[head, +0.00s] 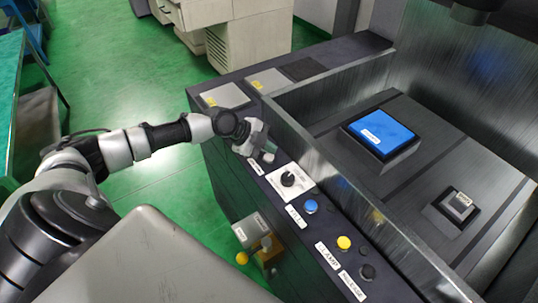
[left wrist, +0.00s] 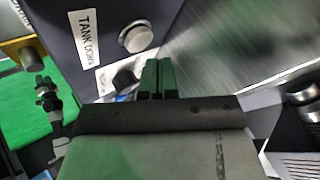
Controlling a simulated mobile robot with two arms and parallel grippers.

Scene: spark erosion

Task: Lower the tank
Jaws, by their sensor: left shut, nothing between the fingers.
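The tank is the metal-walled basin (head: 325,150) on the machine at the right of the head view. A control panel runs along its near side. In the left wrist view a label reading "TANK DOWN" (left wrist: 86,38) sits beside a round pale button (left wrist: 137,38). My left gripper (head: 266,157) is over the upper part of this panel, shut and empty. In the left wrist view its fingertips (left wrist: 158,65) appear just below and right of the button; I cannot tell whether they touch it.
The panel also has a black rotary knob (head: 288,179), a blue button (head: 311,206), a yellow button (head: 344,242) and a black button (head: 367,271). A blue block (head: 381,132) and a small metal piece (head: 459,204) sit inside the tank. Green floor (head: 130,75) lies open at left.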

